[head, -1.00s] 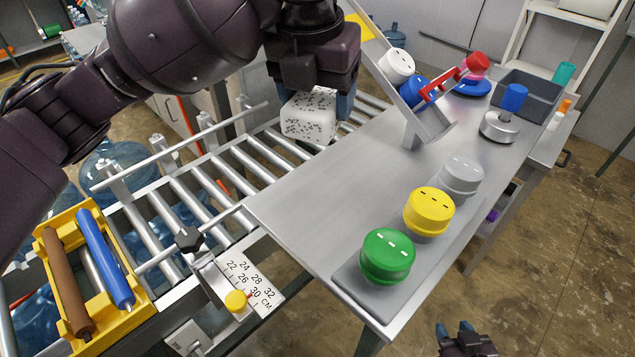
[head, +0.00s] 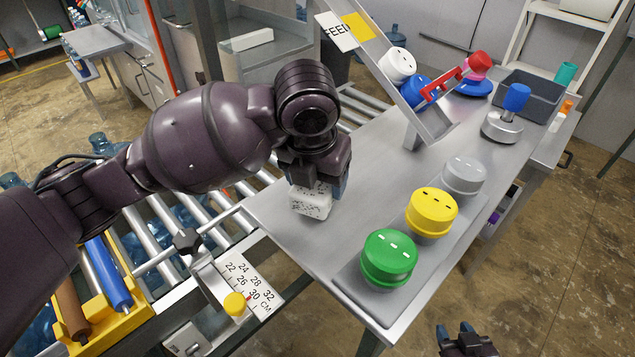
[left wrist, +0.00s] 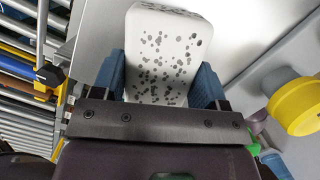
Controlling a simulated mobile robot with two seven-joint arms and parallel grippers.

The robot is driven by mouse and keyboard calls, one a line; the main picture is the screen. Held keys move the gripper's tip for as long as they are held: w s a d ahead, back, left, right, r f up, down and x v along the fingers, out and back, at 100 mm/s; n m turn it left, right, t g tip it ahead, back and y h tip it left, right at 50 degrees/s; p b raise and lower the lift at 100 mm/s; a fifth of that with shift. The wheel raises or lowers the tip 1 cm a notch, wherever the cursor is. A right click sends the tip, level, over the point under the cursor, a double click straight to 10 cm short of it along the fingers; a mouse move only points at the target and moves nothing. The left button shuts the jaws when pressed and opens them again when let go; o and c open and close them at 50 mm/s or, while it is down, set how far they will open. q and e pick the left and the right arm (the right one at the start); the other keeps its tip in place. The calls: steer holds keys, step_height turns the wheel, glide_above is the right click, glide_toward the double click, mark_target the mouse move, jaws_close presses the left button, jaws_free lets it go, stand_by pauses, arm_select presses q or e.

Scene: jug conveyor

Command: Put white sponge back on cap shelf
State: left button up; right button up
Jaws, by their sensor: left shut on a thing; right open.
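The white sponge (head: 311,202), speckled with dark spots, is in my left gripper (head: 318,187). In the head view it is over the near left part of the grey metal shelf (head: 330,240), beside the roller conveyor; I cannot tell whether it touches the surface. In the left wrist view the sponge (left wrist: 168,55) sits between the two blue fingers of my left gripper (left wrist: 163,85). My right gripper (head: 465,338) is open and empty at the bottom of the head view, over the floor and right of the shelf.
Green (head: 388,255), yellow (head: 432,210) and grey (head: 464,172) caps stand in a row on the shelf's right side. A sloped chute (head: 440,128) holds white and blue caps. A metal tool with a blue handle (head: 514,98) and a grey bin (head: 540,90) are farther back.

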arm_select(q)
steer(key=shift+f, duration=0.6)
arm_select(e)
steer(key=shift+s+f, duration=0.25)
steer(key=shift+s, duration=0.2)
arm_select(q)
steer(key=o, duration=1.5)
steer(key=shift+f, duration=0.1)
steer(key=shift+c, duration=0.2)
arm_select(e)
steer(key=shift+w+r, duration=0.15)
steer(key=shift+w, duration=0.2)
steer(key=shift+w, duration=0.1)
arm_select(q)
steer(key=shift+r, duration=0.25)
steer(key=d+v, duration=0.1)
steer(key=v, duration=1)
steer(key=shift+a+r+p, duration=0.35)
steer(key=shift+a+p, duration=0.1)
arm_select(e)
steer(key=shift+s+r, duration=0.25)
steer(key=shift+r, duration=0.15)
